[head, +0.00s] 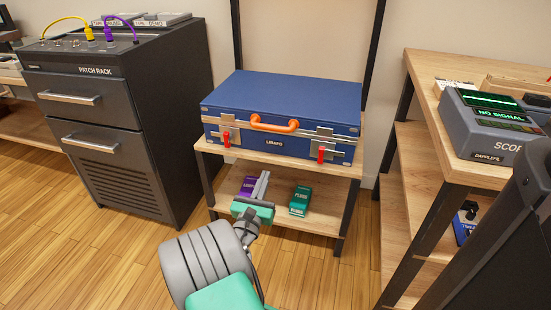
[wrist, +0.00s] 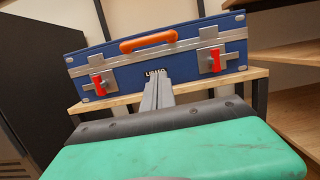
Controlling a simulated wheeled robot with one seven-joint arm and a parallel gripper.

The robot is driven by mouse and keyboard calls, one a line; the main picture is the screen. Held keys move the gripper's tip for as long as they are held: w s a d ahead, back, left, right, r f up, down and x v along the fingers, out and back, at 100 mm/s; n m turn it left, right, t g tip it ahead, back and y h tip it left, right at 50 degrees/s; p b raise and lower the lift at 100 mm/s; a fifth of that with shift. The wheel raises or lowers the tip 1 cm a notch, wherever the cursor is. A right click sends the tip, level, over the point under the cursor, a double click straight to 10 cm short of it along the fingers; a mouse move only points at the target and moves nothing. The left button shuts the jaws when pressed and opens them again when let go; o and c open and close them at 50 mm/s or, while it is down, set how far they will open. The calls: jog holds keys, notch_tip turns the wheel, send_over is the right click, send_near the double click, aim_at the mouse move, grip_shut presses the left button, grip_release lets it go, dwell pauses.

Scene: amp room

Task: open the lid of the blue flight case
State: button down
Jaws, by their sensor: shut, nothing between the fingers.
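The blue flight case (head: 285,105) lies on the top of a small wooden stand, its lid shut. Its front has an orange handle (head: 274,124) and two red latches, left (head: 226,138) and right (head: 321,155). In the wrist view the case (wrist: 140,72) fills the top, with its left latch (wrist: 98,85) and right latch (wrist: 216,60) hanging down. My gripper (head: 265,175) is shut and empty, in front of and below the case front, apart from the latches as far as I can tell. In the wrist view its fingers (wrist: 159,83) point toward the label.
The stand (head: 285,163) has a lower shelf with a purple box (head: 248,186) and a green box (head: 300,200). A dark patch rack (head: 120,115) stands left. A wooden bench (head: 425,95) with a scope (head: 490,128) stands right. Floor in front is open.

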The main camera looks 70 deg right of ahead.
jog(key=r+p+x, duration=0.3)
jog(key=x, duration=0.9)
jog(key=shift+d+r+p, duration=0.1)
jog(key=shift+r+p, duration=0.1)
jog(key=shift+p, duration=0.1)
